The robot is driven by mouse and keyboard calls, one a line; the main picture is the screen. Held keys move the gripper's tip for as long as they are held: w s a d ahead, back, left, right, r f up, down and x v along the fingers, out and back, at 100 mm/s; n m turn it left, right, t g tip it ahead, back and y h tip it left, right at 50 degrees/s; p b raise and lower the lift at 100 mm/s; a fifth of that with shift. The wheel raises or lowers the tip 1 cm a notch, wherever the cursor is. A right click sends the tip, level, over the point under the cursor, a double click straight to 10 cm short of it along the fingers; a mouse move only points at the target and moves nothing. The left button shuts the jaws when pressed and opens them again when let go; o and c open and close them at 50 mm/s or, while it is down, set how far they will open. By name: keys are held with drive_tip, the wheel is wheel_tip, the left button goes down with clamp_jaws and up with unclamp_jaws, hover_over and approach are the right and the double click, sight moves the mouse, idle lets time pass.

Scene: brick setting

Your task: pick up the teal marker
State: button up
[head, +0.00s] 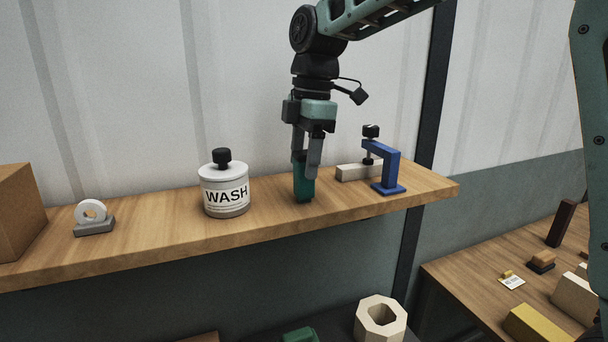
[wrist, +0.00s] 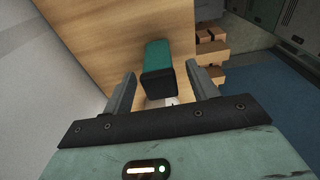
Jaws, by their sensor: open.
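The teal marker (head: 304,187) stands upright on the wooden shelf, between the white WASH jar and the blue clamp. My gripper (head: 307,168) is directly above it, pointing down, with its fingers around the marker's upper part. In the wrist view the teal marker (wrist: 158,68) shows a dark end and lies between the two spread fingers of my gripper (wrist: 165,88). Gaps show on both sides of it there, so the fingers are open. The marker's upper part is partly hidden by the fingers in the head view.
The WASH jar (head: 224,190) stands left of the marker, and the blue clamp (head: 388,168) with a pale block (head: 352,173) stands close on the right. A tape roll (head: 92,212) and cardboard box (head: 16,212) are farther left. The shelf's front edge (head: 250,234) is near.

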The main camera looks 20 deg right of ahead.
drive_tip(key=shift+a+f, duration=0.15)
drive_tip(key=shift+f, duration=1)
drive_tip(key=c, duration=1.1)
drive_tip(key=shift+o, duration=0.2)
drive_tip(key=shift+r, duration=0.1)
wheel_tip(320, 180, up, 10)
drive_tip(key=shift+f+b, duration=0.1)
drive_tip(key=shift+b, duration=0.75)
